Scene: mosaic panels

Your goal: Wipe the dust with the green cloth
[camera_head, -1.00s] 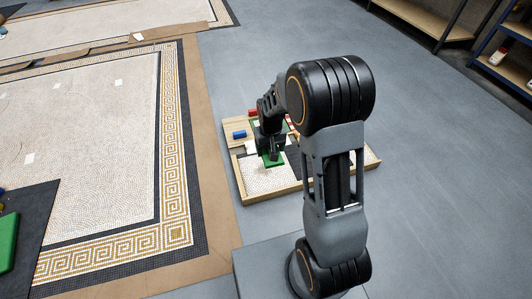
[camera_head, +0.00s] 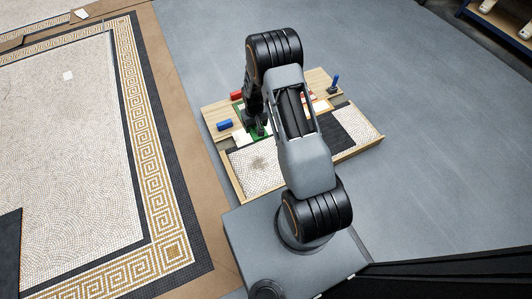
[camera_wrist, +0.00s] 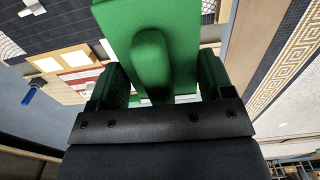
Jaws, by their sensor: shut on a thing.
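My gripper (camera_head: 256,124) is shut on the green cloth (camera_head: 263,131), which looks like a flat green pad with a raised grip. In the wrist view the cloth (camera_wrist: 183,40) fills the top middle, with its grip (camera_wrist: 150,65) between my fingers (camera_wrist: 157,85). A dark smudge of dust (camera_head: 258,163) lies on the pale mosaic panel (camera_head: 240,168) in the wooden tray. The cloth is behind the smudge, near the tray's back edge. I cannot tell whether it touches anything below. My arm hides part of the tray.
Behind the panel, a wooden board (camera_head: 215,112) holds a blue block (camera_head: 224,125), a red block (camera_head: 236,96) and a blue-handled tool (camera_head: 335,84). A black area (camera_head: 336,128) lies right of the pale panel. Grey floor (camera_head: 400,110) is clear at the right.

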